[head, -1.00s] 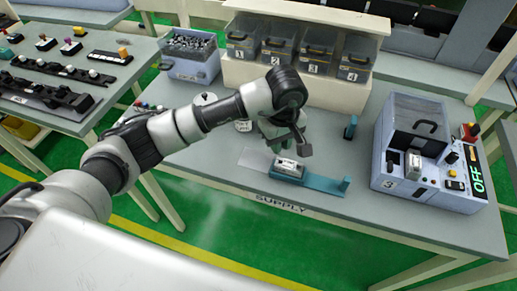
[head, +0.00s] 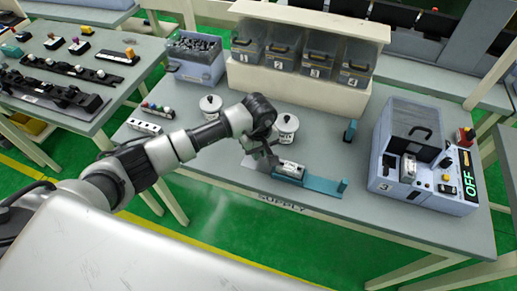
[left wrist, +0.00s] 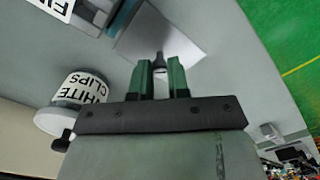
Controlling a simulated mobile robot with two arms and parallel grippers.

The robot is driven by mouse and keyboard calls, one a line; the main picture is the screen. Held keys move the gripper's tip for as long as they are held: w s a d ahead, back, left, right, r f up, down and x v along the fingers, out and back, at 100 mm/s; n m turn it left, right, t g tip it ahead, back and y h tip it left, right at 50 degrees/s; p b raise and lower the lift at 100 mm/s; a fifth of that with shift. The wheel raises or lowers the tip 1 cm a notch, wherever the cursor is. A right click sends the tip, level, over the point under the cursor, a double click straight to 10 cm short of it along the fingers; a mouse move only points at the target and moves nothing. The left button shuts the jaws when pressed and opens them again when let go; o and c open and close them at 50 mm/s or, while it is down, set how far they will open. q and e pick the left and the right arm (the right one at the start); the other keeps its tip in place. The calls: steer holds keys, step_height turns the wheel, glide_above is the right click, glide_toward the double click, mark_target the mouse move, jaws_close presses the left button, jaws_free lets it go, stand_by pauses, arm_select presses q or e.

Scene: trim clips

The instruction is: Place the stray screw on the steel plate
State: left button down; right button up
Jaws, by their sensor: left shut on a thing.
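The steel plate (head: 248,162) is a thin pale sheet on the table, just left of the teal fixture; it also shows in the left wrist view (left wrist: 185,36). My left gripper (head: 268,166) is over the plate beside the fixture. In the left wrist view its green fingers (left wrist: 161,68) are shut on a small grey screw (left wrist: 160,60), which shows between the fingertips against the plate. Whether the screw touches the plate I cannot tell. In the head view the screw is too small or hidden to make out. My right gripper is out of view.
The teal fixture (head: 322,184) holds a white labelled block (head: 291,168) close to my gripper. Two white tubs (head: 287,124) (head: 210,104) stand behind my arm. A boxy machine (head: 425,155) reading OFF is at right. Numbered bins (head: 315,62) line the back.

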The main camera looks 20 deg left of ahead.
arm_select(q)
steer(key=shift+f, duration=0.1)
steer(key=shift+f+b, duration=0.15)
steer(key=shift+b, duration=0.15)
steer(key=c, duration=1.1)
jaws_free()
steer(key=shift+r+p, duration=0.3)
steer(key=shift+p, duration=0.05)
steer(key=shift+w+r, duration=0.1)
steer(key=shift+r, duration=0.25)
step_height(320, 180, up, 11)
steer(key=b, duration=0.3)
steer(key=shift+r, duration=0.15)
